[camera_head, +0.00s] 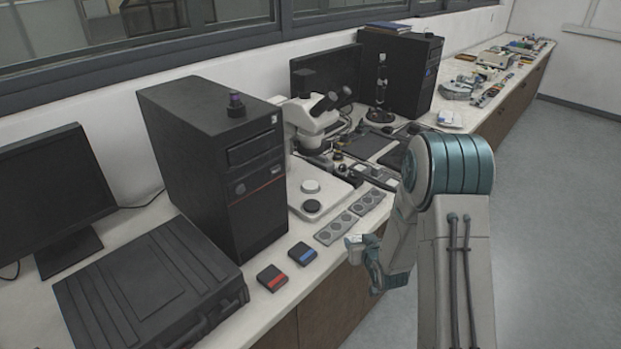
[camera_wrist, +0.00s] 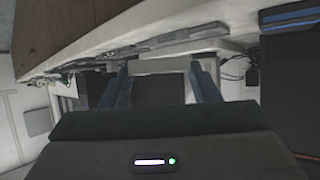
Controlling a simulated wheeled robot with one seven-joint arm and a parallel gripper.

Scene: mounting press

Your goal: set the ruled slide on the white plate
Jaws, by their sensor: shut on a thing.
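My gripper (camera_head: 357,242) is in front of the bench's front edge in the head view, with its fingers toward the bench. In the wrist view my gripper (camera_wrist: 160,70) is shut on a pale, flat strip (camera_wrist: 160,65) between its fingertips, which I take for the ruled slide. No ruling can be made out on it. The white plate (camera_head: 310,186) is a round disc on the pale base of the microscope, apart from my gripper and farther back and left. Nothing is seen lying on it. A similar black disc (camera_head: 312,206) lies just in front of it.
Two grey holders with round recesses (camera_head: 336,229) (camera_head: 368,202) lie between my gripper and the microscope (camera_head: 308,118). Red-marked (camera_head: 272,277) and blue-marked (camera_head: 302,253) boxes are near the front edge. A black computer tower (camera_head: 215,160) stands left of the discs.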

